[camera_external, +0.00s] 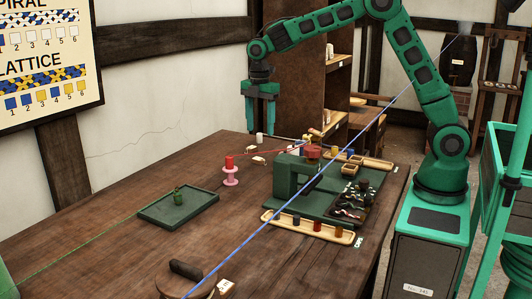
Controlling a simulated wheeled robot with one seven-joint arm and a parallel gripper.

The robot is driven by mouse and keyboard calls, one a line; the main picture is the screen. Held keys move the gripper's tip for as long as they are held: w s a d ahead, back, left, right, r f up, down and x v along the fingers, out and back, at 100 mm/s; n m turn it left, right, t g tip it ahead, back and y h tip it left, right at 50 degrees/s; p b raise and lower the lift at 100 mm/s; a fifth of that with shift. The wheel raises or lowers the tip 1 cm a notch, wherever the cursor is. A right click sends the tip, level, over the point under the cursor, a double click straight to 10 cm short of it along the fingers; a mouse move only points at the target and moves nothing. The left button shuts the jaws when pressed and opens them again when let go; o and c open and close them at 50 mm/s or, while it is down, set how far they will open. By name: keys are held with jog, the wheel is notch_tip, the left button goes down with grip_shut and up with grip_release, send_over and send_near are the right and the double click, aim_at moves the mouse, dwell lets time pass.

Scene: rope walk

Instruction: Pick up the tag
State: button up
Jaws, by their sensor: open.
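Several small pale tags lie on the wooden table (120,240), and I cannot tell which one the task means. One tag (225,286) is at the front, beside a round wooden piece with a dark handle (186,270). Another small white piece (258,160) lies farther back, near the pink spool stand, and may be a tag. A third, labelled tag (359,241) is at the table's right edge, by the front tray. My gripper (262,122) is open and empty, pointing down above the back of the table. It is apart from all of them.
A green tray (153,214) with a small green item lies left. A pink stand (230,179) holds a red spool. A green block fixture (286,180) stands right of centre, with a long spool tray (282,221) in front. A taut blue cord (258,230) crosses diagonally over the table.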

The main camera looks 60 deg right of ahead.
aim_at(258, 159)
jog(key=f, duration=1.1)
jog(key=shift+w+a, duration=0.3)
jog(key=shift+a, duration=0.05)
jog(key=c, duration=1.1)
